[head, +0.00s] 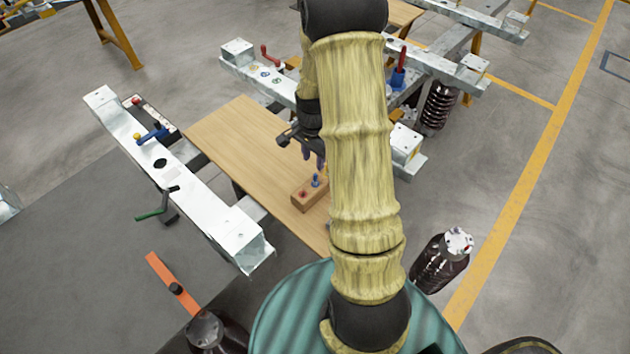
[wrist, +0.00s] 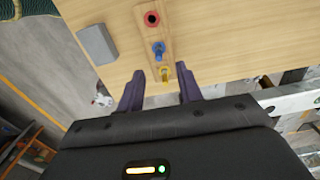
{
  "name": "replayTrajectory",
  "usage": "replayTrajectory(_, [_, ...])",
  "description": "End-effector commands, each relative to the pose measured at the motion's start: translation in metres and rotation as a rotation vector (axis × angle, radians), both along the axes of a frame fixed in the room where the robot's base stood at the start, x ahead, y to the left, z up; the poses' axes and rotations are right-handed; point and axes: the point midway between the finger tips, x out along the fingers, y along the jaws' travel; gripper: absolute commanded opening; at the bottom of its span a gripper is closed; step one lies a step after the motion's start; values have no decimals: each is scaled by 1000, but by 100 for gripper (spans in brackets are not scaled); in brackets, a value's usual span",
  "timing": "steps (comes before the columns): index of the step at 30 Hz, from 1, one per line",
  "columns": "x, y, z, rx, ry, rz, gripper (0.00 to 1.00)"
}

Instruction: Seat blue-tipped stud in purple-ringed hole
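A brown wooden block (head: 302,203) on the wooden table holds a blue-tipped stud (head: 315,181) and a red one (head: 303,193). In the wrist view the blue-tipped stud (wrist: 158,50) stands between the red stud (wrist: 152,19) and a yellow one (wrist: 165,74). My gripper (head: 314,158) hangs over the block. In the wrist view my gripper (wrist: 160,70) is open and empty; its dark fingers lie either side of the yellow stud, with the blue-tipped stud just beyond. Small coloured rings (head: 265,74) mark the rear metal beam; I cannot tell which is purple.
The wooden table (head: 235,130) is mostly bare. A grey block (wrist: 97,43) lies on it. A red handle (head: 268,56) rises beside the rings. My arm hides part of the rear beam.

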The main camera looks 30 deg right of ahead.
Motion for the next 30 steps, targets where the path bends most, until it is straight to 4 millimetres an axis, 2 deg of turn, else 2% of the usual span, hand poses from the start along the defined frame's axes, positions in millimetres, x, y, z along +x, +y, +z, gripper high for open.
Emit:
replayTrajectory(3, [-1,0,-18,1,3,0,36])
replayTrajectory(6, [0,0,-26,1,1,0,36])
replayTrajectory(20, [-1,0,-34,1,3,2,36])
replayTrajectory(30, [-2,-4,-75,0,2,1,36])
